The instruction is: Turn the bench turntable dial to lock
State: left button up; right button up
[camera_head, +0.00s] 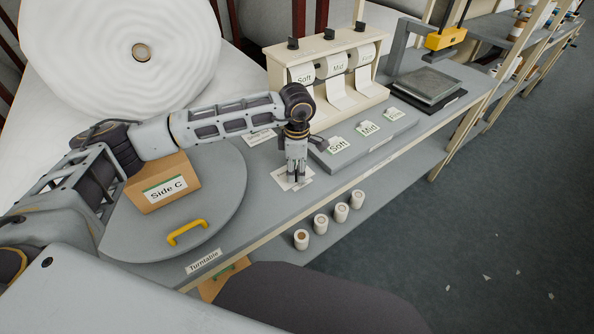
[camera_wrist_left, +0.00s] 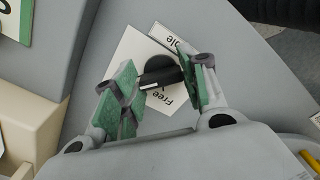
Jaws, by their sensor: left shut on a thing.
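The turntable dial is a black knob (camera_wrist_left: 161,78) on a white card (camera_wrist_left: 135,47) on the bench. The word "Free" is printed on the card, upside down in the left wrist view; no "lock" mark can be read. My left gripper (camera_head: 297,179) points down over the card, and its green-padded fingers are shut on the knob, one on each side. In the head view the fingers hide the knob, and only the card's edges (camera_head: 282,184) show. The grey round turntable (camera_head: 229,209) lies to the left with a yellow handle. My right gripper is not in view.
A box marked "Side C" (camera_head: 163,184) stands on the turntable under my left arm. A grey sample step (camera_head: 369,142) and a roll dispenser (camera_head: 277,63) stand behind the dial. A large white wadding roll (camera_head: 115,50) is at the back left. Several small rolls (camera_head: 340,212) stand below the bench edge.

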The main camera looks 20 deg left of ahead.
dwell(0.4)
pick_arm(q)
jog(key=o, duration=1)
jog(key=shift+r, duration=0.15)
jog(key=shift+r, duration=5.85)
